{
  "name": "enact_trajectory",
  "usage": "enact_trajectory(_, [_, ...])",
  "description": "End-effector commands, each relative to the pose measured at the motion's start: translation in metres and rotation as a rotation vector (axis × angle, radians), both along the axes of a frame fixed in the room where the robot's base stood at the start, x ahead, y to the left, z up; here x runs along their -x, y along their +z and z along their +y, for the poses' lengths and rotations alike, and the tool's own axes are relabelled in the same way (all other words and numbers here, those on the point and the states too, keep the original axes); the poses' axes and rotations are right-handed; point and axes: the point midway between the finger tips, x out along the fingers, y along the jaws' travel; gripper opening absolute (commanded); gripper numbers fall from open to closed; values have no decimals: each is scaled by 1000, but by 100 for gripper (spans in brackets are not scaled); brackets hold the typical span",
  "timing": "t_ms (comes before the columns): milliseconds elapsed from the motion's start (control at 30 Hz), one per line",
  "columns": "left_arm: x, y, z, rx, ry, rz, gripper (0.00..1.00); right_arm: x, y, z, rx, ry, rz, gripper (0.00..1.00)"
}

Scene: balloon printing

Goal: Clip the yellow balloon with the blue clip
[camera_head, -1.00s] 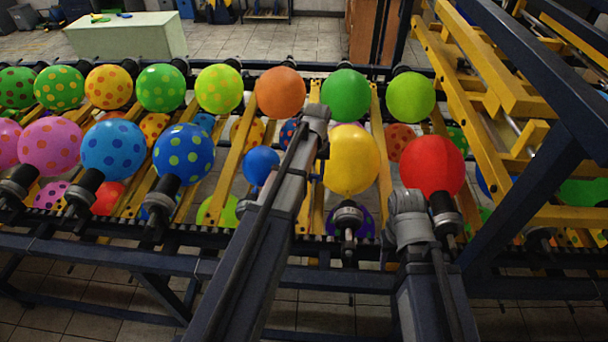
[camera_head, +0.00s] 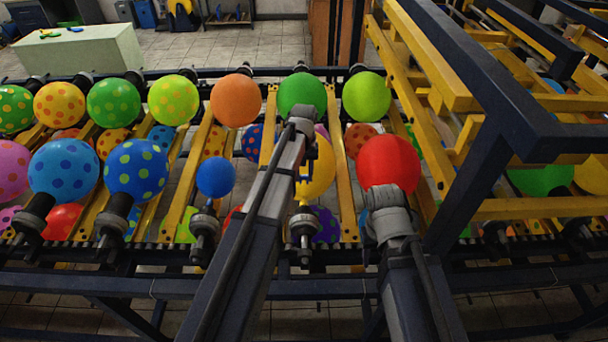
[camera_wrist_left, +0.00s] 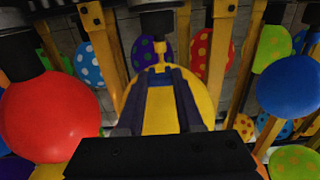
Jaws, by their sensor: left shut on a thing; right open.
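The yellow balloon (camera_head: 319,168) is on a nozzle (camera_head: 304,232) in the front row, partly hidden behind my left wrist. In the left wrist view the yellow balloon (camera_wrist_left: 205,92) hangs inverted from its nozzle, straight ahead.
A small blue balloon (camera_head: 215,177) stands left of the yellow one. Dotted balloons (camera_head: 137,168) line the front row further left, with another row behind. A yellow and dark blue frame (camera_head: 500,110) rises close on the right. The rack's front rail (camera_head: 120,285) crosses below.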

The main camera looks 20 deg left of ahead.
Motion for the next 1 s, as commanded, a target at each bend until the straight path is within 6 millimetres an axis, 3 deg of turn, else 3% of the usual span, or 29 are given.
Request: enact_trajectory(1000, [-12,-58,4,0,0,0,0,0,-58,0,1,4,0,50])
